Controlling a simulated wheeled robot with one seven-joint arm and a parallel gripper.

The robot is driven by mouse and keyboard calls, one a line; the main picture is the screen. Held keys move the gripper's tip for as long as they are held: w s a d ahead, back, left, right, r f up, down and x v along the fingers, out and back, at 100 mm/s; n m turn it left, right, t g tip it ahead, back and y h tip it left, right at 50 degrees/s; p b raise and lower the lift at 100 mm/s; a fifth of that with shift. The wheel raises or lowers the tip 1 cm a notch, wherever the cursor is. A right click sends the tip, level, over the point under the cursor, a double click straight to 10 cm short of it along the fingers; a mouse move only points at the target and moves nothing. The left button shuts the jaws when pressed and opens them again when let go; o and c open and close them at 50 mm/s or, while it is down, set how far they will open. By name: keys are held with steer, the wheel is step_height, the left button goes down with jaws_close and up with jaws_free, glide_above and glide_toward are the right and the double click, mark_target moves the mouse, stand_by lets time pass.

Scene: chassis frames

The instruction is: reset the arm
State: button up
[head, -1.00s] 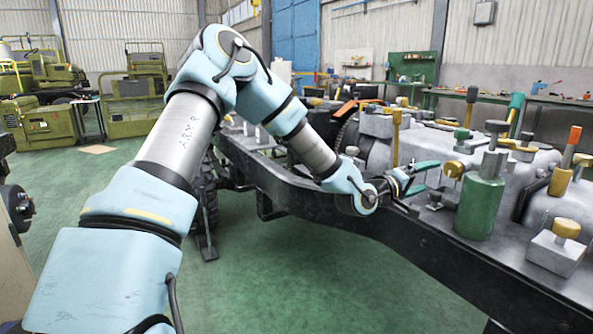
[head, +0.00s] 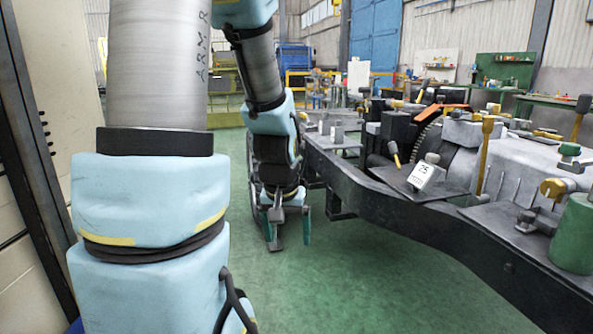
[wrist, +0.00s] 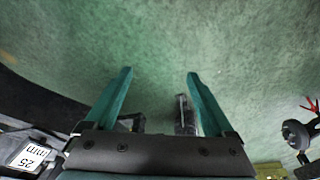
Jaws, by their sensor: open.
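My gripper (head: 287,241) hangs from my light-blue arm in the head view, pointing down over the green floor, left of the dark chassis frame (head: 375,200). The fingers look clear of the chassis; the exact gap is hard to judge.
The chassis carries a block marked 25 mm (head: 424,172), which also shows in the wrist view (wrist: 30,156), and a green cylinder (head: 573,235) at right. A pale cabinet (head: 50,110) stands close on the left. The green floor (head: 330,285) is open in front.

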steer(key=s+a+r+g, duration=0.1)
steer(key=s+a, duration=0.4)
steer(key=s, duration=0.1)
step_height(320, 180, up, 18)
steer(key=p, duration=1.7)
steer(key=shift+w+d+n+p, duration=0.15)
steer(key=shift+w+n+p, duration=0.15)
steer(key=shift+w+p, duration=0.05)
steer(key=shift+f, duration=0.15)
steer(key=shift+c, duration=0.3)
